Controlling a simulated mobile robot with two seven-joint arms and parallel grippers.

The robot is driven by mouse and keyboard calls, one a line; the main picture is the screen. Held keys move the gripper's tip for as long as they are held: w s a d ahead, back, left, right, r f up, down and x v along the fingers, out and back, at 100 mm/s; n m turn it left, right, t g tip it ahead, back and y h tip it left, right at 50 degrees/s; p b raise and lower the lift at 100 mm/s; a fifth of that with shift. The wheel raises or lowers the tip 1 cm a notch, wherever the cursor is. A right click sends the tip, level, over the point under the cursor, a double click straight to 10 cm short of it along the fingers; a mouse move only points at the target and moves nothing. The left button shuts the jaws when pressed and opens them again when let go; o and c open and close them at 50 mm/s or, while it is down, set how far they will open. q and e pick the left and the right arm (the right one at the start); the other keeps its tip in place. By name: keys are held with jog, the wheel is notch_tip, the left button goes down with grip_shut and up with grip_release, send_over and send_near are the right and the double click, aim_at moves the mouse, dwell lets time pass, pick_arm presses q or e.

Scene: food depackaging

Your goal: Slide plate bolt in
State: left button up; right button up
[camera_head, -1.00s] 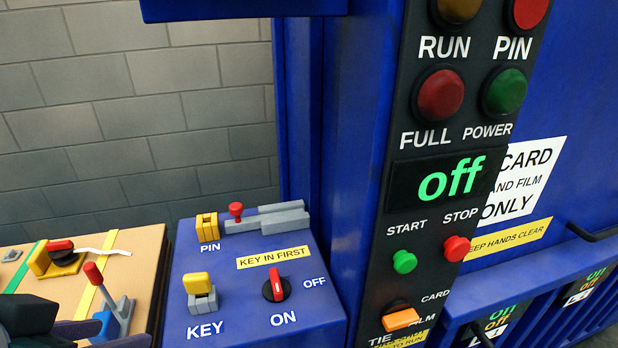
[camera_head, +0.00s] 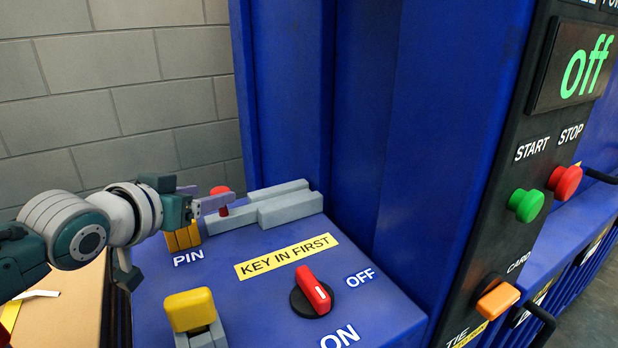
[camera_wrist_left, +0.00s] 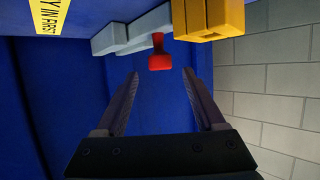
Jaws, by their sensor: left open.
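The plate bolt is a grey bar in grey guide blocks (camera_head: 290,208) with a red knob (camera_head: 221,192), at the back of the blue control box. My left gripper (camera_head: 212,204) is at the knob's left and partly overlaps it in the head view. In the left wrist view, the gripper (camera_wrist_left: 160,98) is open. The red knob (camera_wrist_left: 158,58) lies between the finger lines, just beyond the tips, and the grey bolt (camera_wrist_left: 125,35) is beside it. I cannot tell whether a finger touches the knob. My right gripper is not in view.
A yellow pin block (camera_head: 183,238) stands under my gripper, left of the bolt. A yellow key (camera_head: 190,310) and a red rotary switch (camera_head: 313,289) are on the box's front. A blue column (camera_head: 290,90) rises behind. The display (camera_head: 583,65) reads off.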

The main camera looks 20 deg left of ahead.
aim_at(218, 192)
pick_arm(q)
jog(key=b+x, duration=0.1)
jog(key=x, duration=0.3)
jog(key=shift+s+f, duration=0.1)
jog(key=shift+w+a+f, duration=0.1)
jog(key=shift+w, duration=0.45)
jog(key=shift+c, duration=0.2)
grip_shut()
